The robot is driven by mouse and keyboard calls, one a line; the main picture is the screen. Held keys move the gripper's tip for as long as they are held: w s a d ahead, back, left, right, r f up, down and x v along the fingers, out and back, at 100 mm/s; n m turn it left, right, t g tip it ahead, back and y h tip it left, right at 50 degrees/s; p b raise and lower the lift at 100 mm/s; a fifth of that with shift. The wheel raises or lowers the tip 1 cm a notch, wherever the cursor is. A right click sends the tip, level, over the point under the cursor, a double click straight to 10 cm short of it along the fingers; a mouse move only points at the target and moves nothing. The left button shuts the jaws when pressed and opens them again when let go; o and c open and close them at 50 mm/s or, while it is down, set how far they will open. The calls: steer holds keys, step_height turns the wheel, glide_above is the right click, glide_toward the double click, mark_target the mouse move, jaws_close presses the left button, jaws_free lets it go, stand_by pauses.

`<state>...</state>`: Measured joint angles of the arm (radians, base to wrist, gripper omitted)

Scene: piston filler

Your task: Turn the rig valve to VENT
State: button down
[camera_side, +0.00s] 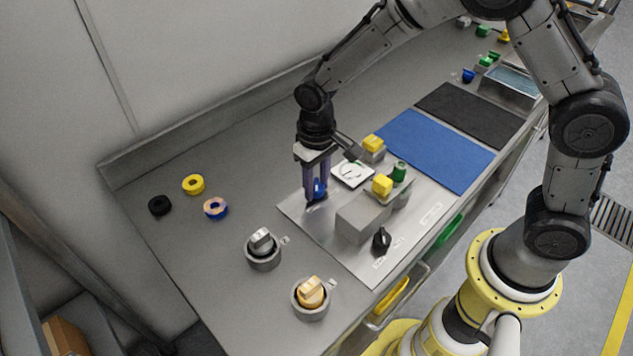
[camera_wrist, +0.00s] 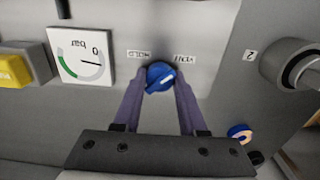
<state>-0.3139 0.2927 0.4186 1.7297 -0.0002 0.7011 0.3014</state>
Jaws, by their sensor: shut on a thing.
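The rig valve is a blue knob (camera_wrist: 160,76) on the grey panel plate (camera_wrist: 215,75). In the side view my gripper (camera_side: 316,193) points straight down over the plate and is shut on the knob, which is partly hidden by the fingers.
A white bar gauge (camera_wrist: 82,57) and a yellow-topped part (camera_side: 382,185) stand near the knob. A grey block (camera_side: 362,217) and a black knob (camera_side: 381,240) share the plate. Rings and two round holders lie at the left. A blue mat (camera_side: 435,150) lies at the right.

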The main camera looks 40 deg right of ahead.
mark_target(317, 187)
steer(key=shift+r, duration=0.1)
stand_by(0.3)
steer(key=shift+c, duration=2.3)
jaws_free()
step_height(317, 187, up, 14)
steer(key=shift+d, duration=0.1)
